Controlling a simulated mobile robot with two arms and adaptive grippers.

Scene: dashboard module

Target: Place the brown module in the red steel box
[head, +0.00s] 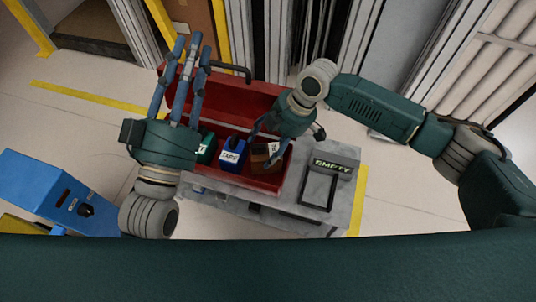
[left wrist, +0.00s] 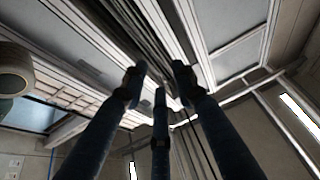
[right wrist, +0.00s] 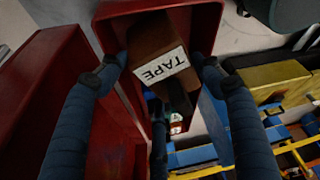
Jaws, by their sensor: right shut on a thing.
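The red steel box (head: 272,182) stands with its lid open on a grey bench. The brown module (head: 260,156), labelled TAPE, is within the right end of the box in the head view. It also shows in the right wrist view (right wrist: 150,42), between the fingers and beside red walls. My right gripper (head: 268,147) reaches down from above and is shut on the module. Whether the module touches the box floor is hidden. My left gripper (head: 186,48) is empty, fingers spread and pointing up, left of the box; it also shows in the left wrist view (left wrist: 158,80).
A blue module (head: 232,155) and a green module (head: 207,148) sit in the box left of the brown one. A grey holder marked EMPTY (head: 332,165) stands right of the box. A blue machine (head: 62,190) is at lower left.

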